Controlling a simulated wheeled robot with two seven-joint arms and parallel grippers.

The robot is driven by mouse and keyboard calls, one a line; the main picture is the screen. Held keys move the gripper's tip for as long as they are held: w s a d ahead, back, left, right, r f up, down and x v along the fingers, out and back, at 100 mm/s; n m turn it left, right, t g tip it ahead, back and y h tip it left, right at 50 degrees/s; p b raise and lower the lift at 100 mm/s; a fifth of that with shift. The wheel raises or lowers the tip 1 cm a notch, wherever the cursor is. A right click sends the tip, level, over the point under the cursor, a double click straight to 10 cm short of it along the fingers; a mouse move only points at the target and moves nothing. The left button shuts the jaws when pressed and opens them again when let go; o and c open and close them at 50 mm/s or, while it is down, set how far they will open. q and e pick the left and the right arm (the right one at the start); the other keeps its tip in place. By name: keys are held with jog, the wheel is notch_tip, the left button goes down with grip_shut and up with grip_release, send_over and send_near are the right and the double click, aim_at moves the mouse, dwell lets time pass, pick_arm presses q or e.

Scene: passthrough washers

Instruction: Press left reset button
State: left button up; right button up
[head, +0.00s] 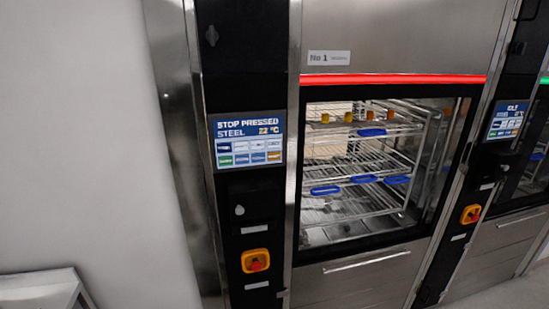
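The left washer's black control column (241,60) stands left of its glass door. Its blue screen (246,140) reads "STOP PRESSED", "STEEL" and about 22 °C. Below the screen, a small pale round knob or button (239,210) sits on the black panel. Lower down is a red stop button (257,264) on a yellow-orange housing (255,254). A small pale label lies under it, too small to read. No part is clearly marked as reset. Neither of my grippers is in view.
A red light bar (390,79) runs above the glass door of washer No 1; racks with blue and amber parts show inside. A second control column (500,130) with its own screen and stop button (471,214) stands right. A pale metal surface (40,292) is at lower left.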

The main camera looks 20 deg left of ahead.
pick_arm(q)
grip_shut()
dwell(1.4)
